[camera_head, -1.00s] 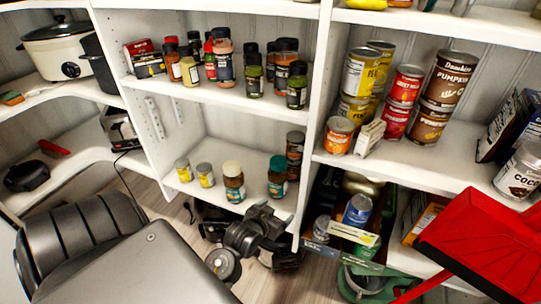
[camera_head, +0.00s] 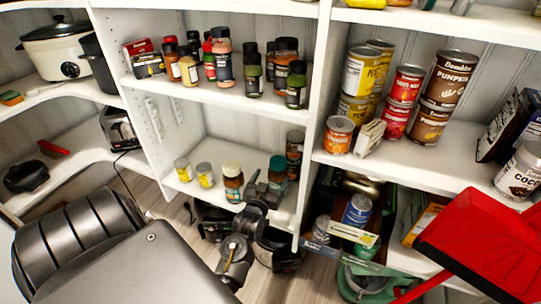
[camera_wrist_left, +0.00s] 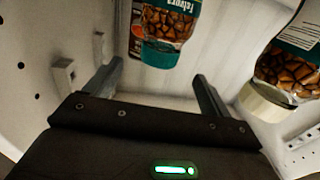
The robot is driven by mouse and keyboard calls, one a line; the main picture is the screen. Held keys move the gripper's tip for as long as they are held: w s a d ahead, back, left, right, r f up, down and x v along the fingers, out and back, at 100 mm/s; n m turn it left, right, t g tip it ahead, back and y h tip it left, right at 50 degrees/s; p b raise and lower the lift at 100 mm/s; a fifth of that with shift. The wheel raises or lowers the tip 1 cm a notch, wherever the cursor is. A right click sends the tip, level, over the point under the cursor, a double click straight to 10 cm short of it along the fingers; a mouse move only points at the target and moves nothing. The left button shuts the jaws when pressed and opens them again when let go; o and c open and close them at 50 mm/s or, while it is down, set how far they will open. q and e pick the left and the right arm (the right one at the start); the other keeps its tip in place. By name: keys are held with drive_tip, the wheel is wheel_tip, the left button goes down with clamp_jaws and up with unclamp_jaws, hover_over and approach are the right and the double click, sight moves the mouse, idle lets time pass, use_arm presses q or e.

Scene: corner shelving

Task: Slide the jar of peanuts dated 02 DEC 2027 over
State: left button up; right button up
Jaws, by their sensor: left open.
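Two peanut jars stand on the lower middle shelf; no date is readable on either. One has a cream lid (camera_head: 232,169) and stands left of my left gripper (camera_head: 262,187). The other has a teal lid (camera_head: 278,166) and is partly hidden behind the gripper. In the left wrist view, which is upside down, the teal-lidded jar (camera_wrist_left: 165,40) is ahead, between the lines of my open fingers (camera_wrist_left: 152,88), with a gap before it. The cream-lidded jar (camera_wrist_left: 280,80) is at the right, outside the fingers. My right gripper is not in view.
Two small cans (camera_head: 205,174) stand left of the jars. A dark tall container (camera_head: 295,150) stands behind the teal-lidded jar by the divider (camera_head: 313,125). Spice jars (camera_head: 222,62) fill the shelf above. A red dustpan (camera_head: 480,245) is at the right.

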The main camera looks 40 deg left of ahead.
sight(276, 169)
use_arm(q)
drive_tip(key=x, duration=0.5)
drive_tip(key=shift+w+a+b, duration=0.1)
drive_tip(key=shift+w+b, duration=0.1)
drive_tip(key=shift+b, duration=0.2)
drive_tip(key=x, duration=0.3)
drive_tip(key=shift+w+a, duration=0.1)
drive_tip(key=shift+w, duration=0.1)
drive_tip(key=shift+w+a+b, duration=0.3)
drive_tip(key=shift+w, duration=0.35)
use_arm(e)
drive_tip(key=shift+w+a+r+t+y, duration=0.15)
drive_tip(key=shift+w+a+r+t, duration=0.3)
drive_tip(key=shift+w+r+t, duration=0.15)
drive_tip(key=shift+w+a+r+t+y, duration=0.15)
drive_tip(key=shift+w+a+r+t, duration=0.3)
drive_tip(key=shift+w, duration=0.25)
